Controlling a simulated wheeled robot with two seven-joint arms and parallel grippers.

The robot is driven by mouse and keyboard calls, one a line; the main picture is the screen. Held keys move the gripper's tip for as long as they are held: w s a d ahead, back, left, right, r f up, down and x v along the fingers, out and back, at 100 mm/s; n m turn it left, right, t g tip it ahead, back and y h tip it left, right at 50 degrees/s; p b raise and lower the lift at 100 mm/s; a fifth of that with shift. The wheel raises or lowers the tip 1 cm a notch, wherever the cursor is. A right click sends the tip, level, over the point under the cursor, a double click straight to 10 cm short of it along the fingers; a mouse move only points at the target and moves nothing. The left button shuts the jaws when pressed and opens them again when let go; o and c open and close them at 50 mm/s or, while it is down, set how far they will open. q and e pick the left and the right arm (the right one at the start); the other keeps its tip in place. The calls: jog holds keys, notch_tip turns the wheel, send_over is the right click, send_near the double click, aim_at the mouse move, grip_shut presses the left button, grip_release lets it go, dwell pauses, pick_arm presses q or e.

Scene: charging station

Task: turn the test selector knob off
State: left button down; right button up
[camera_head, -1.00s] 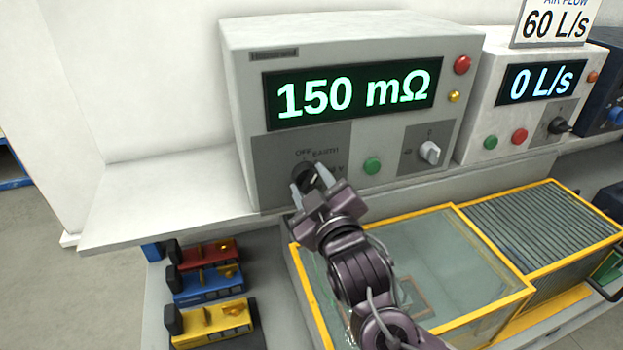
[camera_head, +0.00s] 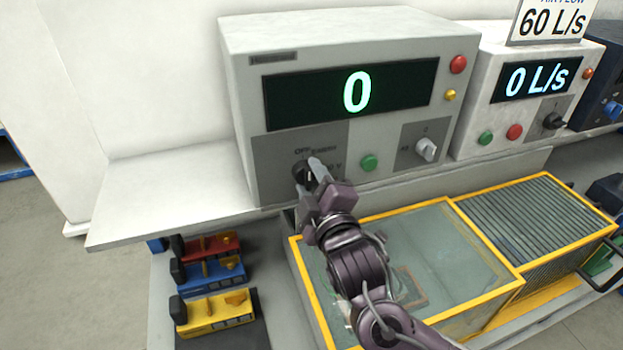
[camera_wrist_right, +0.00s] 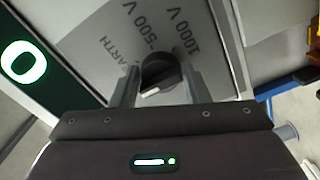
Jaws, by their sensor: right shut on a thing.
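The test selector knob (camera_head: 301,171) is black and sits on the dark grey panel at the lower left of the tester (camera_head: 350,40). Its dial labels include OFF and EARTH. My right gripper (camera_head: 309,176) is shut on the knob and partly covers it in the head view. In the right wrist view the knob (camera_wrist_right: 159,73) sits between the two fingers (camera_wrist_right: 160,88), with EARTH, 500 V and 1000 V printed around it. The tester's display (camera_head: 355,93) reads 0 in green. My left gripper is not in view.
A green button (camera_head: 369,162) and a white knob (camera_head: 426,149) are right of the selector. An air flow unit (camera_head: 530,90) stands further right. A yellow-framed clear box (camera_head: 440,250) is below the shelf. Red, blue and yellow blocks (camera_head: 215,310) lie lower left.

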jog(key=o, duration=1)
jog(key=shift+c, duration=0.2)
jog(key=shift+s, duration=0.1)
jog(key=shift+s+f, duration=0.1)
jog(key=shift+s, duration=0.15)
jog(key=b+v, duration=0.2)
jog(key=v, duration=0.5)
jog(key=shift+b, duration=0.4)
jog(key=shift+s+d, duration=0.1)
